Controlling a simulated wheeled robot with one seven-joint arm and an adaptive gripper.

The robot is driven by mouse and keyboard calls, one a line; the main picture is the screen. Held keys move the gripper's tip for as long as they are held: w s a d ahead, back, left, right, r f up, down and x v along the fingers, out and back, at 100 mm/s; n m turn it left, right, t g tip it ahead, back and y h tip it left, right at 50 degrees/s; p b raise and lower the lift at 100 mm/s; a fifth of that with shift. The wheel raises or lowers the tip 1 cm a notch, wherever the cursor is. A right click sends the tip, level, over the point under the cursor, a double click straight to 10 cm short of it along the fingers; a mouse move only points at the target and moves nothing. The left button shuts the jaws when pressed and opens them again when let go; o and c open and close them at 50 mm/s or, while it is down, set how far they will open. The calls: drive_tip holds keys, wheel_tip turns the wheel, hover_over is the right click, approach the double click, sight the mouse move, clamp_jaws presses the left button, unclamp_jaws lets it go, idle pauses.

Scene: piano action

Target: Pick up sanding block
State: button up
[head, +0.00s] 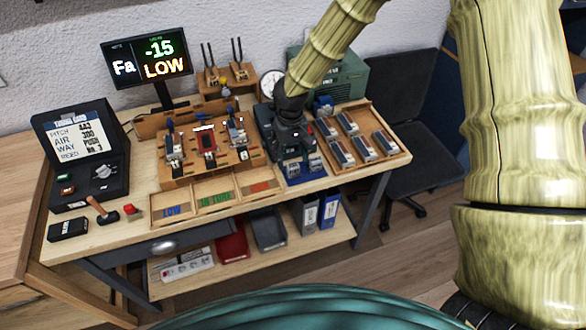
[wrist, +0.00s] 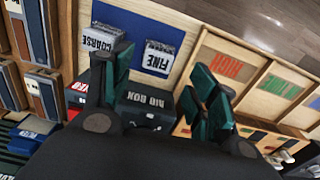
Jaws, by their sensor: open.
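Two small grey, rough-sided blocks with white labels sit side by side on a blue mat (wrist: 132,28) in the wrist view. One is labelled FINE (wrist: 159,58), the other COARSE (wrist: 101,38). In the head view the same pair, FINE (head: 294,171) and COARSE (head: 315,165), stands at the bench's front edge, just in front of my dark gripper (head: 290,142). In the wrist view my gripper (wrist: 158,88) is open, its green-padded fingers apart with nothing held between them. The left finger overlaps part of the COARSE block; the FINE block shows in the gap.
A dark lettered box (wrist: 146,110) lies beyond the gap between my fingers. A wooden tray (head: 182,208) with LOW and IN TUNE sections is left of the mat. A wooden tray of several reed-like pieces (head: 392,157) is to its right.

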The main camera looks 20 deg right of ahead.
sight(293, 165)
drive_tip(key=shift+s+d+f+p, duration=0.1)
drive_tip(key=shift+f+p, duration=0.35)
drive_tip(key=shift+f, duration=0.2)
drive_tip(key=shift+s+d+f+p, duration=0.1)
drive_tip(key=shift+f+p, duration=0.35)
drive_tip(key=shift+f, duration=0.15)
drive_tip(key=shift+w+f+p, duration=0.1)
drive_tip(key=shift+f+p, duration=0.3)
drive_tip(key=shift+f, duration=0.9)
drive_tip(key=c, duration=1.1)
